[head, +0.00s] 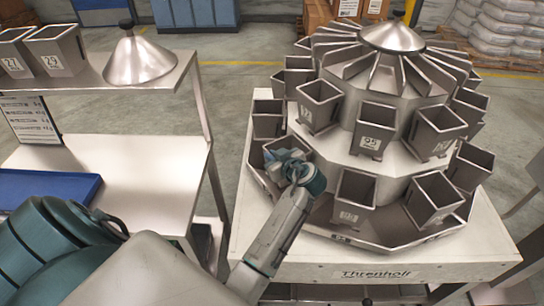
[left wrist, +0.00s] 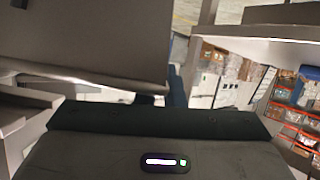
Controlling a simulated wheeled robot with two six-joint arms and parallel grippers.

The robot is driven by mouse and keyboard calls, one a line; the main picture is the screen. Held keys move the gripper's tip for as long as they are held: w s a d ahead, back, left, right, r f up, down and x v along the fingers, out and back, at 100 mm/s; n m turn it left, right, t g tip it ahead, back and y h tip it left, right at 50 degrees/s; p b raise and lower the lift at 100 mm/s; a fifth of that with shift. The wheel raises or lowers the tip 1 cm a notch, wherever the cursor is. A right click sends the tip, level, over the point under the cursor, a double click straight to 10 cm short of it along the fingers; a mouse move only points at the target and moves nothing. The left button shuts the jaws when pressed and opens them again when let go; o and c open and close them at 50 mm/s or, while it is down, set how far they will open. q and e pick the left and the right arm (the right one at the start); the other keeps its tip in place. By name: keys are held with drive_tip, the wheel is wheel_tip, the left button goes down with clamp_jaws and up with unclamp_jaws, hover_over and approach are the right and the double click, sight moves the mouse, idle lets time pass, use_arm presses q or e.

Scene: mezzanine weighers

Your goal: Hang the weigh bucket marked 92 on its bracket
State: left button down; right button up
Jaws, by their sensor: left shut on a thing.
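The weigher (head: 385,165) is a round steel machine with an upper and a lower ring of grey buckets. My left gripper (head: 287,158) is at the left front of its lower ring, shut on a grey metal bucket (head: 262,150) that my gripper and wrist partly cover. In the left wrist view a large smooth metal wall (left wrist: 90,40), which looks like this bucket, fills the upper left. Its number does not show, so I cannot read 92 on it. Its bracket is hidden, and I cannot tell whether the bucket touches it. My right gripper is not in view.
Other buckets hang close by, one above (head: 318,105) and one to the right (head: 355,190). A steel shelf (head: 185,70) at left holds buckets marked 27 (head: 14,62) and 29 (head: 55,60) and a cone (head: 138,60). A blue tray (head: 40,188) lies below.

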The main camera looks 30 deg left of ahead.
use_arm(q)
drive_tip(key=shift+r, duration=0.1)
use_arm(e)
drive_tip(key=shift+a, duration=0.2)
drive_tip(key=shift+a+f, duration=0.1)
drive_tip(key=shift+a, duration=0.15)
use_arm(q)
drive_tip(key=shift+f+b, duration=0.3)
drive_tip(key=shift+b, duration=0.05)
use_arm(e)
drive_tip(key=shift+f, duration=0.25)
use_arm(q)
drive_tip(key=c, duration=1.5)
unclamp_jaws()
drive_tip(key=shift+c, duration=0.2)
drive_tip(key=shift+o, duration=0.4)
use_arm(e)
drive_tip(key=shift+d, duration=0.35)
use_arm(q)
drive_tip(key=shift+s+f, duration=0.1)
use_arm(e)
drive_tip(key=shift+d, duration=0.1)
